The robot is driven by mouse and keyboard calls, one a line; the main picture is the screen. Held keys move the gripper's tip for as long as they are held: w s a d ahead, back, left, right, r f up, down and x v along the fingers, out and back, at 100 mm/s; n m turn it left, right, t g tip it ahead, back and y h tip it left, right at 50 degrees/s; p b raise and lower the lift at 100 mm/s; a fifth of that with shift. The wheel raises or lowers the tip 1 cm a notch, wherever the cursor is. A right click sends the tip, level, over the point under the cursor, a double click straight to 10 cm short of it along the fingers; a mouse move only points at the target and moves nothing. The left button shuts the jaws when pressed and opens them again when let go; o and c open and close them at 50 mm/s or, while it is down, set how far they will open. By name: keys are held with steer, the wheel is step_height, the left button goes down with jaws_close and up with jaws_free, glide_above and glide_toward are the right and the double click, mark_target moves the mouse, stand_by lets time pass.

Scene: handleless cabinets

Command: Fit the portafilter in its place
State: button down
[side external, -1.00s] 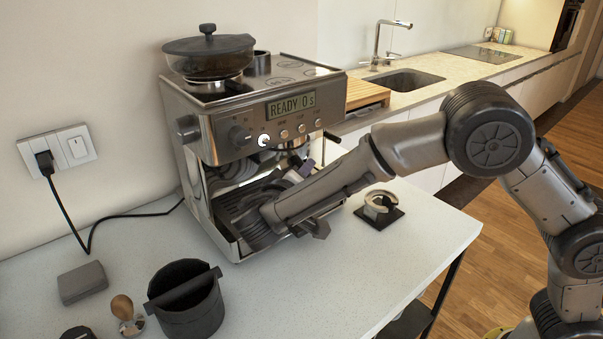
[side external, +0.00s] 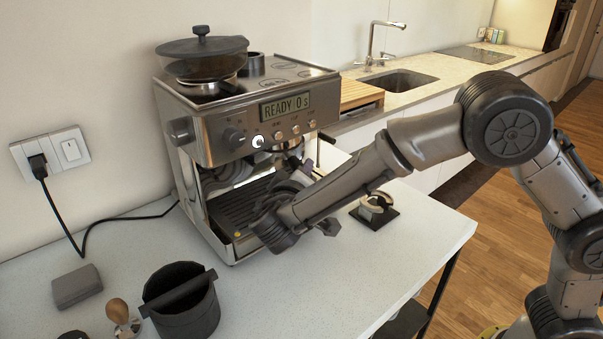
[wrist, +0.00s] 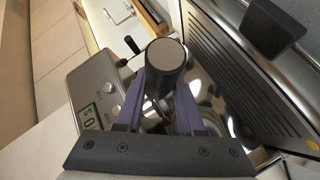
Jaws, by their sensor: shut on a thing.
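The silver espresso machine (side external: 245,115) stands on the counter, its display reading "READY 0 s". My gripper (side external: 293,176) is in front of the machine, under the right part of its control panel and above the drip tray (side external: 240,208). In the wrist view, my gripper's purple fingers (wrist: 168,92) are shut on the portafilter's dark round handle (wrist: 166,54), whose grey end cap faces the camera. The portafilter's head is mostly hidden, and its fit in the group head cannot be told. The drip tray (wrist: 235,65) also shows in the wrist view.
A silver ring-shaped holder on a dark base (side external: 374,212) stands right of my wrist. A black knock box (side external: 205,312), a wooden-handled tamper (side external: 119,313) and a grey block (side external: 77,286) are at front left. The counter's right front (side external: 380,270) is clear.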

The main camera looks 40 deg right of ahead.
steer(key=shift+d+r+n+t+y, duration=0.2)
steer(key=shift+d+n+t+y, duration=0.7)
steer(key=shift+t, duration=0.1)
stand_by(0.5)
